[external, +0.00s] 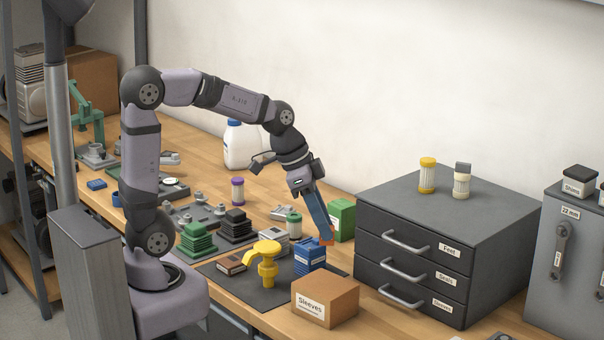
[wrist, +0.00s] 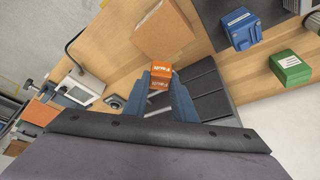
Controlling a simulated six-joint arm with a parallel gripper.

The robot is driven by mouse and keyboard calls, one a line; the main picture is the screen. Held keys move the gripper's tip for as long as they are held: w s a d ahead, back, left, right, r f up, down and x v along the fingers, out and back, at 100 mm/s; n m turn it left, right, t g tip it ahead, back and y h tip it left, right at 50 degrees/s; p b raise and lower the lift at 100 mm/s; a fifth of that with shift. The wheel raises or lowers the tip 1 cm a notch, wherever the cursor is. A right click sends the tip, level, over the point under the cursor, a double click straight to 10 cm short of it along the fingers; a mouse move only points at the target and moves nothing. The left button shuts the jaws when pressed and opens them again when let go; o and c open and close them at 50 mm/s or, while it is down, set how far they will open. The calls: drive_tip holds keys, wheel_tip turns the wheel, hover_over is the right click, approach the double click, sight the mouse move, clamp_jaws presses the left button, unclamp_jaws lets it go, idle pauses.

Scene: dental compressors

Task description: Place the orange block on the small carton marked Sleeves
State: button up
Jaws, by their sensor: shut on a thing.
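The orange block (external: 327,241) is held at the tip of my gripper (external: 322,228), in the air. In the wrist view the orange block (wrist: 160,76) sits between the two blue fingers of my gripper (wrist: 161,82), which are shut on it. The small brown carton marked Sleeves (external: 332,297) stands near the front edge of the bench, below the block in the external view. In the wrist view the carton (wrist: 162,33) lies just beyond the block, with its label out of sight. The block appears clear of the carton; its exact height is hard to tell.
A grey drawer cabinet (external: 480,221) stands right of the carton, with two small bottles on top. A blue box (external: 309,257), a green box (external: 342,218) and a yellow pump-like part (external: 266,262) stand close by. Bare bench (external: 385,322) shows right of the carton.

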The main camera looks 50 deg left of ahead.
drive_tip(key=shift+s+d, duration=0.1)
drive_tip(key=shift+s, duration=0.05)
drive_tip(key=shift+f, duration=0.35)
hover_over(332, 284)
drive_tip(key=s+a, duration=0.2)
drive_tip(key=shift+w+d+f, duration=0.1)
drive_tip(key=shift+w+f, duration=0.05)
drive_tip(key=shift+f, duration=2.2)
drive_tip(key=shift+w+d+f, duration=0.1)
drive_tip(key=shift+f, duration=2.2)
drive_tip(key=shift+f, duration=0.2)
drive_tip(key=o, duration=1)
drive_tip(key=shift+r, duration=0.15)
